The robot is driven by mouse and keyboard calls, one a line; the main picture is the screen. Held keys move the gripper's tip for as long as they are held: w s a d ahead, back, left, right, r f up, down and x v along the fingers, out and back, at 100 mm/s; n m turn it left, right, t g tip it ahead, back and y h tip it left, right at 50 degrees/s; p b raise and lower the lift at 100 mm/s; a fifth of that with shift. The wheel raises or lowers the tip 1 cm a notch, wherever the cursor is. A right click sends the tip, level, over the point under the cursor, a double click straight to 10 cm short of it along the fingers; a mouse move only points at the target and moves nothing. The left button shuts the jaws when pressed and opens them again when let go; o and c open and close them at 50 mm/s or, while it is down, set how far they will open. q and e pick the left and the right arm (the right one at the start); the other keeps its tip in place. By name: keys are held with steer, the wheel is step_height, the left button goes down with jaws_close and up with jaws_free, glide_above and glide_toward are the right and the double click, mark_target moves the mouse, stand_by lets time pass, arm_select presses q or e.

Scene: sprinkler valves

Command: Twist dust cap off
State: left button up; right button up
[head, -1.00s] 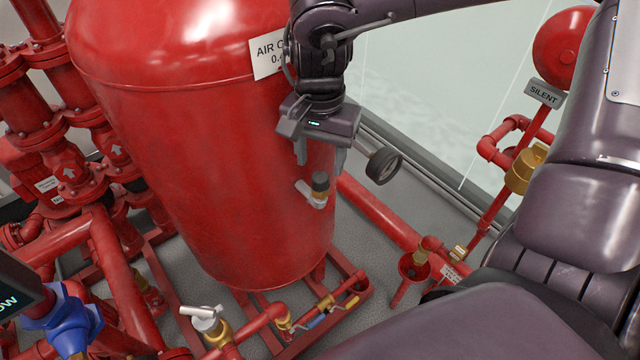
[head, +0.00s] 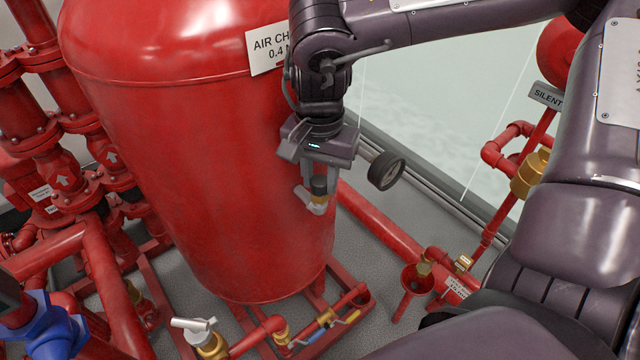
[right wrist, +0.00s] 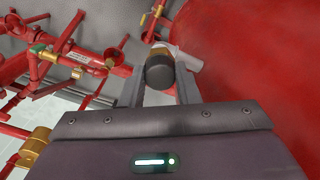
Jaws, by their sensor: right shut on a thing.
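The black dust cap (head: 319,184) sits on a small valve on the front right of the red tank (head: 190,170). The valve body (head: 317,208) is pale metal with a little brass showing below the cap. My right gripper (head: 318,189) points down and is shut on the cap, one finger on each side. In the right wrist view the cap (right wrist: 160,72) shows between the two fingers, with the pale valve part (right wrist: 187,60) behind it. I cannot tell whether the cap has turned. My left gripper is not in view.
A black round gauge-like wheel (head: 387,171) is just right of my right gripper. A red funnel (head: 414,279) and red pipes stand at the lower right. A silver-handled brass valve (head: 211,340) is at the bottom. Red pipework fills the left.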

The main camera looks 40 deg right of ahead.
steer(key=shift+r+n+p, duration=0.15)
steer(key=shift+n+p, duration=0.25)
steer(key=shift+n, duration=1.3)
steer(key=o, duration=1.1)
step_height(320, 180, up, 6)
steer(key=p, duration=0.5)
steer(key=shift+c, duration=0.5)
